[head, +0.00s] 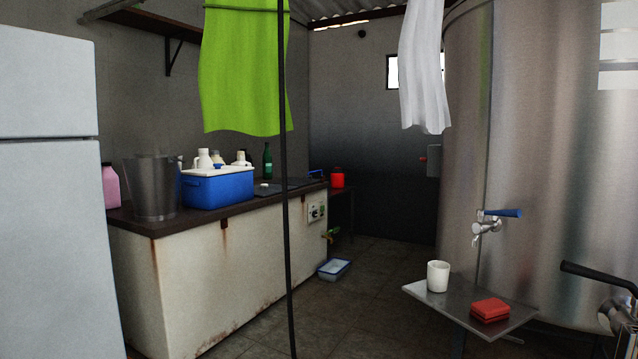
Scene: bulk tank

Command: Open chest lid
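A long white chest (215,285) with rust streaks stands along the left wall, with a small control panel (317,211) at its right end. Its dark brown top (240,210) lies flat and looks closed. A steel bucket (152,190), a blue cool box (218,190) with a white top, and a dark flat plate (285,185) are on it. White jugs (205,160) and a green bottle (267,160) show at the back; what they stand on is partly hidden. My gripper is not in view.
A pale cabinet (50,200) fills the left foreground. A thin dark pole (285,250) stands before the chest. A small table (440,300) with a white mug (438,276) and red cloth (490,309) stands by the steel tank (550,150). A blue-white tray (334,268) lies on the floor.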

